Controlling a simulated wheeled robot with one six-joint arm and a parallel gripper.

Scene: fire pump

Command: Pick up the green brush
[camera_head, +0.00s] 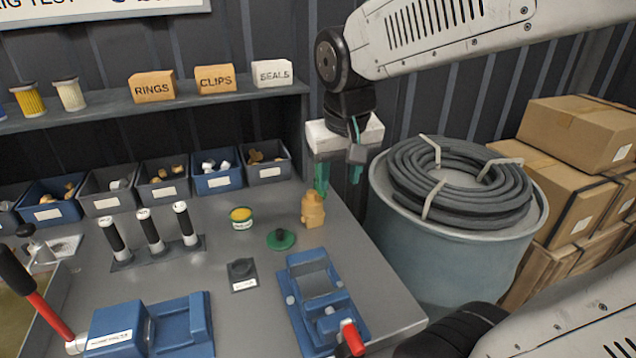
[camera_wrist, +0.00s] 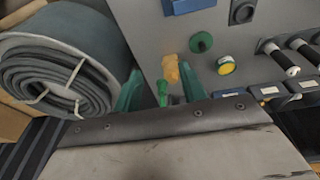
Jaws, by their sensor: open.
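My gripper (camera_head: 340,180) is open, with green fingers pointing down over the back right of the grey bench. It also shows in the wrist view (camera_wrist: 161,88). A small bright green piece (camera_wrist: 162,92), which looks like the green brush, shows between the two fingers in the wrist view, apart from both. In the head view I cannot separate it clearly from the fingers. A tan fitting (camera_head: 313,210) stands just in front of the gripper; it shows beyond the green piece in the wrist view (camera_wrist: 170,68). A green disc with a dark knob (camera_head: 281,239) lies nearer the bench middle.
A blue drum with coiled hose (camera_head: 460,185) stands close right of the gripper, with cardboard boxes (camera_head: 580,130) beyond. Small bins (camera_head: 217,180) line the back. A green-and-yellow tin (camera_head: 241,218), black cylinders (camera_head: 150,232) and blue fixtures (camera_head: 322,300) occupy the bench.

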